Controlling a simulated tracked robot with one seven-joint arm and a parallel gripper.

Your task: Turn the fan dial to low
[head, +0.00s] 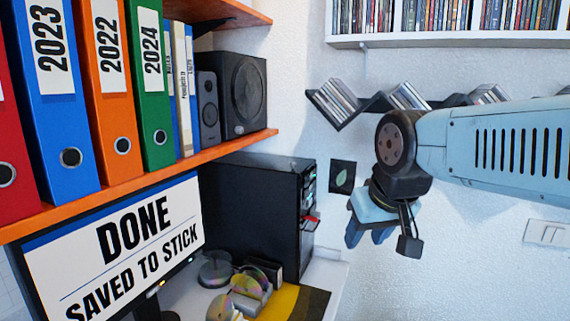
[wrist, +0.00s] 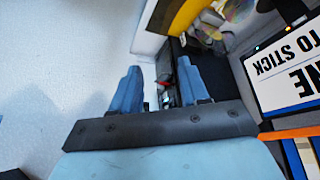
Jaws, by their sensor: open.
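A black computer tower (head: 250,196) stands on the desk under the orange shelf. Its narrow front panel faces right and carries small lit parts and a red item (head: 312,218). I cannot make out which small part is the fan dial or how it is set. My gripper (head: 367,237) hangs open to the right of the tower, apart from it, with blue fingers pointing down. In the wrist view, my gripper (wrist: 158,82) is open with nothing held. The tower's front, with the red item (wrist: 163,86), shows beyond the gap between the fingers.
An orange shelf (head: 150,180) with binders (head: 108,100) and speakers (head: 240,92) overhangs the left. A monitor (head: 125,245) stands below it. Discs and a spindle (head: 215,270) lie on the desk. A zigzag disc rack (head: 375,104) is on the wall behind my arm. The right wall is mostly bare.

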